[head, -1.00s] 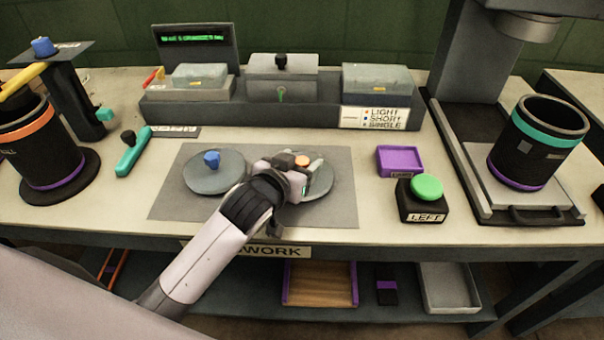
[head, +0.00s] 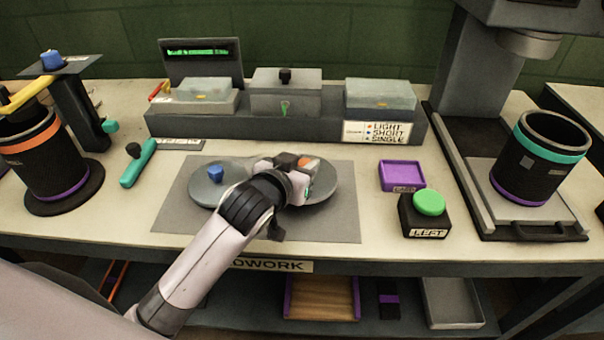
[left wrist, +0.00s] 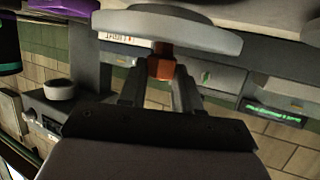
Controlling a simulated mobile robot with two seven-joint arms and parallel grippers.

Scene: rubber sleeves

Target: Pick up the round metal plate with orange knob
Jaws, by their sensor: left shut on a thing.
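The round metal plate with orange knob (head: 323,190) is over the right part of the grey mat, largely covered by my left gripper (head: 302,172) in the head view. My left gripper is shut on its orange knob (left wrist: 161,66); the left wrist view shows the knob between the two fingers (left wrist: 160,82) and the grey plate (left wrist: 165,30) beyond it, seen edge-on. The plate looks slightly raised off the mat. A matching round plate with a blue knob (head: 203,192) lies just left of it on the mat. My right gripper is not in view.
The grey mat (head: 250,228) lies on the workbench. Right of it are a purple tray (head: 402,176) and a black box with green button (head: 427,214). A grey console (head: 290,122) stands behind. Dark cylinders (head: 540,155) stand at both sides.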

